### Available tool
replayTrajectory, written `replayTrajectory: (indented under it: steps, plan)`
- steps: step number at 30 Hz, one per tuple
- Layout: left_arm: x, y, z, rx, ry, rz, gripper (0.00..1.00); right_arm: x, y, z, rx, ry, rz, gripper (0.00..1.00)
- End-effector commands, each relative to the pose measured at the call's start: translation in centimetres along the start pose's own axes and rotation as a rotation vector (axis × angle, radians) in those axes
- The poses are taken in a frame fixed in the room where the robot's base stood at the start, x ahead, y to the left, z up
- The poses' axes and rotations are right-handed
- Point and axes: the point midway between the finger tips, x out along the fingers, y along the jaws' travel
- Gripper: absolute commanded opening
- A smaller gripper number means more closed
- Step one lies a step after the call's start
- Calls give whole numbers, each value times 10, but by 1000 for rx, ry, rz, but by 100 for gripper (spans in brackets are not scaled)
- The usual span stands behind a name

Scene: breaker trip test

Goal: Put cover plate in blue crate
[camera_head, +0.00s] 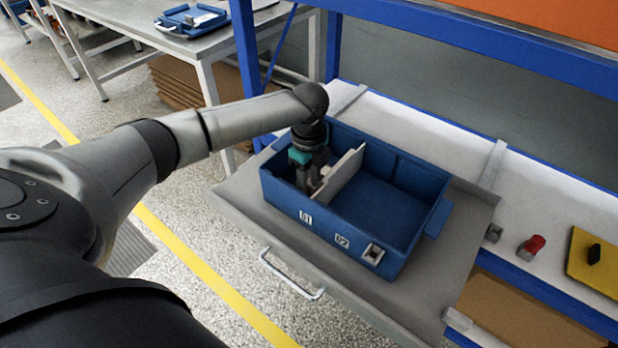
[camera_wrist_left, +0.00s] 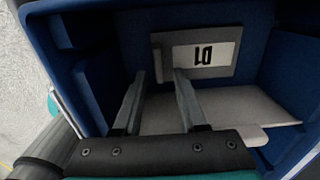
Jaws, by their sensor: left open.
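The blue crate (camera_head: 335,232) stands on a grey tray-like surface, with labels 01 and 02 on its front. A light grey plate (camera_head: 343,176), seemingly the cover plate, is inside it, tilted or on edge across its width. In the left wrist view a pale plate (camera_wrist_left: 240,106) with a small tab lies low between blue walls (camera_wrist_left: 289,72). My left gripper (camera_head: 313,184) reaches down into the crate's left part, beside the plate. Its fingers (camera_wrist_left: 158,80) are apart with nothing between them. Its fingertips are partly hidden in the head view.
A red button (camera_head: 533,245) and a yellow board (camera_head: 596,268) lie on the bench at right. Blue shelf posts (camera_head: 243,50) stand behind. The crate's right part looks empty.

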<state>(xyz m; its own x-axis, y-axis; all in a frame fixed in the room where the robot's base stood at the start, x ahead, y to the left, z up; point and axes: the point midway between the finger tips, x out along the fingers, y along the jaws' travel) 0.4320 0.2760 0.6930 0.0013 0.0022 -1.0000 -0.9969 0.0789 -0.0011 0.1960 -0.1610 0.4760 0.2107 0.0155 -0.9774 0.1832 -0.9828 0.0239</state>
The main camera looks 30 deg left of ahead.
Motion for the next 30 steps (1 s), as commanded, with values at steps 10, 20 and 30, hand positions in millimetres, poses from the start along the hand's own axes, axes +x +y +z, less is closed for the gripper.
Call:
replayTrajectory:
  steps: [10,20,30]
  plan:
    - [-25,-1,0,0,0,-2,41,13,6,8,-4,-3,8,50]
    - [-61,-1,0,0,0,-2,41,34,16,32,-10,-7,21,50]
    - [-99,-1,0,-1,1,-2,41,48,28,60,-15,-13,36,50]
